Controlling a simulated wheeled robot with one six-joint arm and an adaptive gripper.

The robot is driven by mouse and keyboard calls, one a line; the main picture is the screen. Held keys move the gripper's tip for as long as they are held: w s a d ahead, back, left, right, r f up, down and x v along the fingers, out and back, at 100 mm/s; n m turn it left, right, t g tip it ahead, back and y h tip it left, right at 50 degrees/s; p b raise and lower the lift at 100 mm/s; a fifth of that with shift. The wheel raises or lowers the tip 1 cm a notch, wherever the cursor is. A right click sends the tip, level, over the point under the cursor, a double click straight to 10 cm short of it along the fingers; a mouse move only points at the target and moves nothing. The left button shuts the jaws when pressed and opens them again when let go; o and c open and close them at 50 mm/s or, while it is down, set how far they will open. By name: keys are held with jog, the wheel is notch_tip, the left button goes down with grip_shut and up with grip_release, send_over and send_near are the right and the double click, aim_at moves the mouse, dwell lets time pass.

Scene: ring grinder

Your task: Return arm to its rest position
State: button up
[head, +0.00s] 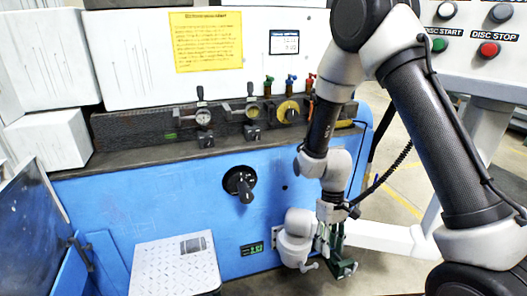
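My arm, with grey joints and black links, comes in from the right and folds over at the top of the head view. Its forearm hangs down in front of the blue grinder body (140,205). My gripper (342,266) is low, near the right end of the blue front, and points downward. Dark green parts show at its fingertips. They are too small to tell whether the fingers are open or shut, or hold anything. A rounded light grey part (296,238) sits just left of the gripper; I cannot tell whether they touch.
A black rotary switch (239,184) sticks out of the blue front. Levers and dials line the dark ledge (150,156) above it. A button panel (476,50) is at upper right, behind my arm. Open floor shows at right.

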jog(key=s+d+r+m+t, duration=0.1)
jog(key=s+d+r, duration=0.3)
jog(key=r, duration=0.7)
jog(key=s+d+r+m+t, duration=0.2)
jog(key=s+d+r+t, duration=0.2)
jog(key=d+r, duration=0.3)
jog(key=s+d+r+m+t, duration=0.2)
jog(key=s+d+r, duration=0.3)
jog(key=r, duration=1.2)
jog(key=shift+d+t, duration=0.55)
jog(key=shift+t, duration=0.05)
jog(key=shift+w+r, duration=0.1)
